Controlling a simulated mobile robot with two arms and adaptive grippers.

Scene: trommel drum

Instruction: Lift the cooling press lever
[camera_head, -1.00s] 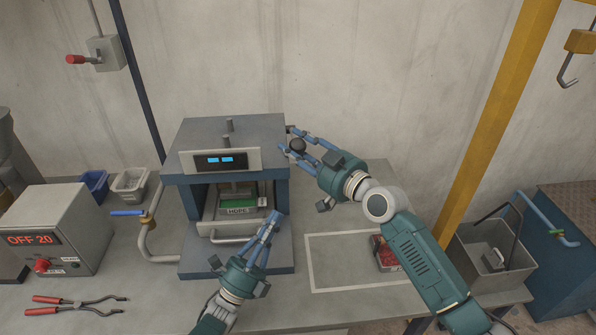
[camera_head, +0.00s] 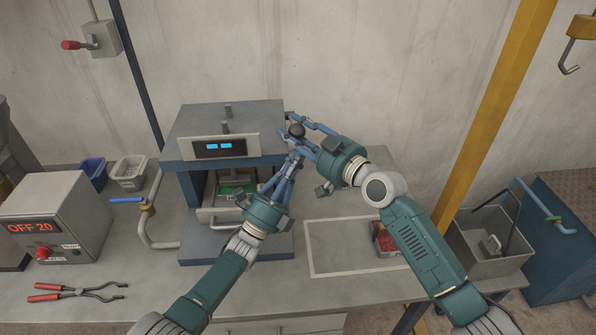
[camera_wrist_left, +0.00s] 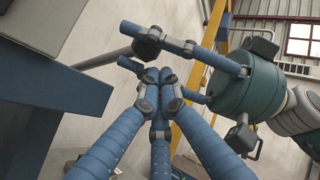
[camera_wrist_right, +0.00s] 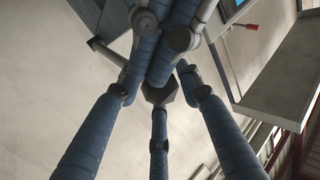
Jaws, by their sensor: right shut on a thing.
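The cooling press (camera_head: 228,115) stands on the bench, left of centre. Its lever ends in a dark round knob (camera_head: 297,130) at the press's upper right side. My right gripper (camera_head: 303,137) reaches in from the right and is shut on the knob; the right wrist view shows the dark knob (camera_wrist_right: 158,92) between its fingers. My left gripper (camera_head: 298,154) is just below the knob, its fingers drawn together with nothing visible between them. In the left wrist view the grey lever rod (camera_wrist_left: 104,60) runs to the knob (camera_wrist_left: 147,42). Whether the left fingertips touch the lever is unclear.
A control box reading "OFF 20" (camera_head: 55,220) and red-handled tongs (camera_head: 75,292) are at the left. Two small bins (camera_head: 128,172) stand behind. A yellow post (camera_head: 490,115) rises on the right.

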